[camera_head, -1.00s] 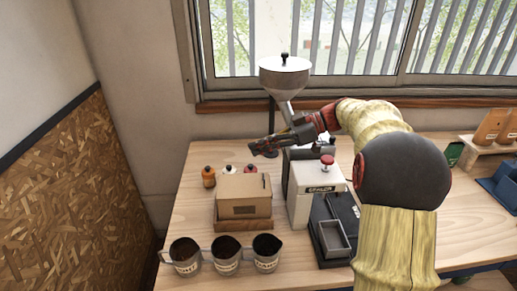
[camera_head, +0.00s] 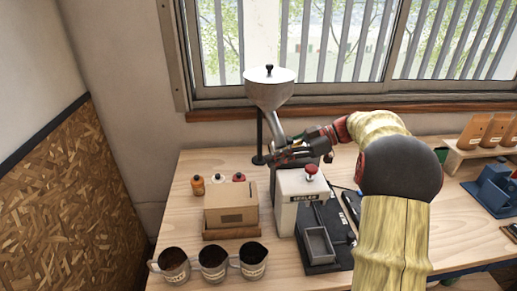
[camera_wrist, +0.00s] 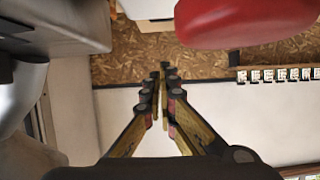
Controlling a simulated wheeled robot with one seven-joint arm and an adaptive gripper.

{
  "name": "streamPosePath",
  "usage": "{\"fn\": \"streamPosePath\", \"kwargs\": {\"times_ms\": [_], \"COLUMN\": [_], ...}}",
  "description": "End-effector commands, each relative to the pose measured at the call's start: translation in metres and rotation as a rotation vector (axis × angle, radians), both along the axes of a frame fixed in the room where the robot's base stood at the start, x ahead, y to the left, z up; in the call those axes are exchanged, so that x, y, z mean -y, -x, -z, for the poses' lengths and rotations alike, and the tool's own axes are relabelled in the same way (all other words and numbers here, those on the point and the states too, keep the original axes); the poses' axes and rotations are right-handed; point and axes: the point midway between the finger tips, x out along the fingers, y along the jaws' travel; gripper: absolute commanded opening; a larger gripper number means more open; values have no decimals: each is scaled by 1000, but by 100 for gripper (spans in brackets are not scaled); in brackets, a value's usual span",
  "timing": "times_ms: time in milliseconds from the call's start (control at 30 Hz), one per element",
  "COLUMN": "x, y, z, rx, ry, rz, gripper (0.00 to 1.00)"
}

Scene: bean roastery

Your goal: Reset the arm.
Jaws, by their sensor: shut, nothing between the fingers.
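My gripper (camera_head: 271,158) is raised above the back of the wooden workbench (camera_head: 185,215), beside the metal funnel machine, pointing left in the head view. In the wrist view my gripper (camera_wrist: 163,70) has its fingers together at the tips with nothing between them. The arm bends up from the lower right of the head view and reaches left over the bench.
Near my gripper stand the funnel hopper (camera_head: 270,90) and a white machine with a red knob (camera_head: 311,169). A cardboard box (camera_head: 231,205), three cups (camera_head: 213,262) and small bottles (camera_head: 198,185) stand to the left. Wooden racks (camera_head: 485,130) are at right.

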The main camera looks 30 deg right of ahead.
Motion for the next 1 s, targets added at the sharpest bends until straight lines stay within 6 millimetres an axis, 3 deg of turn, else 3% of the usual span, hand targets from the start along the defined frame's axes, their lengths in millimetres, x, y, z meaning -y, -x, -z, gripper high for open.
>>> {"fn": "streamPosePath", "kwargs": {"times_ms": [267, 367, 467, 600, 700, 833, 1000], "x": [-4, -29, -70, -126, -154, -177, -187], "y": [3, 10, 28, 73, 110, 158, 214], "z": [0, -3, -6, -3, 1, 9, 21], "rx": [-21, -113, -274, -512, -631, -713, -711], "ry": [8, 42, 111, 251, 349, 453, 511], "rz": [1, 11, 51, 176, 304, 502, 781], "gripper": [0, 0, 0, 0, 0, 0, 0]}}
